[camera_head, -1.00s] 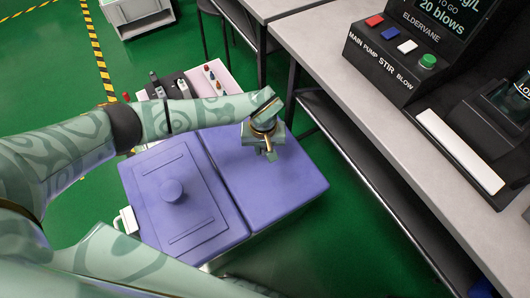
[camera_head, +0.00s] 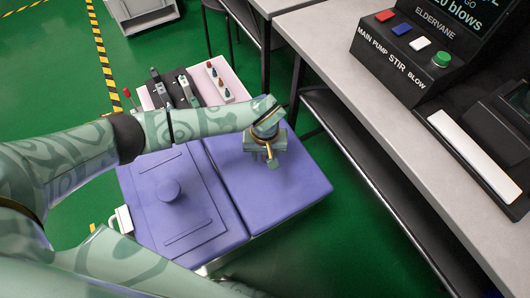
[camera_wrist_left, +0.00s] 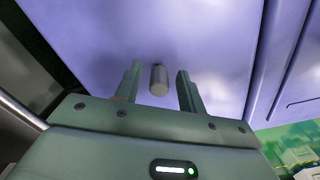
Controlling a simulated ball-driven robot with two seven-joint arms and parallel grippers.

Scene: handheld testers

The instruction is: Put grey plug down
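The grey plug (camera_wrist_left: 159,80), a short cylinder, is on or just above the smooth purple surface in the left wrist view. It sits between the two fingers of my left gripper (camera_wrist_left: 158,88), with a gap visible on each side. The fingers are open and do not appear to touch it. In the head view my left gripper (camera_head: 268,155) is low over the right half of the purple-topped cart (camera_head: 300,190). I cannot make out the plug there; the gripper and wrist hide that spot. My right gripper is not in view.
Behind my left forearm is a tray (camera_head: 228,75) with handheld devices and small coloured-tip pieces. A grey bench (camera_head: 330,50) with the black tester console (camera_head: 400,60) runs along the right.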

